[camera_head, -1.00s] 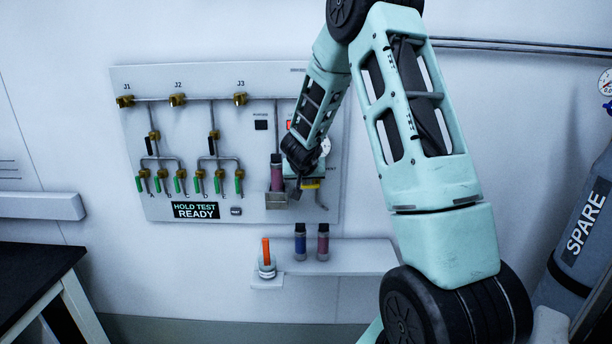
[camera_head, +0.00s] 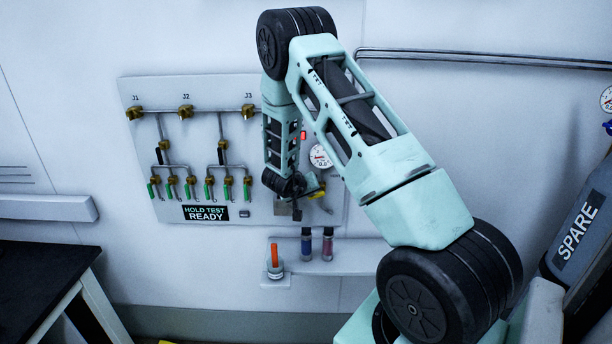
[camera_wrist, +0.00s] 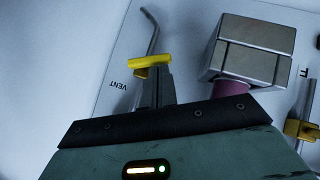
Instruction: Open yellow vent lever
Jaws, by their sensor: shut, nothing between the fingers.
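The yellow vent lever (camera_wrist: 152,62) shows in the wrist view, just past my fingertips, with a bent metal tube rising above it. The VENT label (camera_wrist: 119,86) is upside down to its left. My gripper (camera_wrist: 160,80) is shut and empty, its grey fingers close below the lever; I cannot tell whether they touch it. In the head view the yellow lever (camera_head: 318,191) shows at the panel's lower right, beside my dark wrist. My fingertips are hard to make out there.
A steel holder (camera_wrist: 249,50) with a pink column (camera_wrist: 229,88) stands close right of my fingers. A second yellow-handled fitting (camera_wrist: 299,129) is at the right edge. Below the panel, a shelf (camera_head: 350,257) carries two capped vials and an orange stick in a round base.

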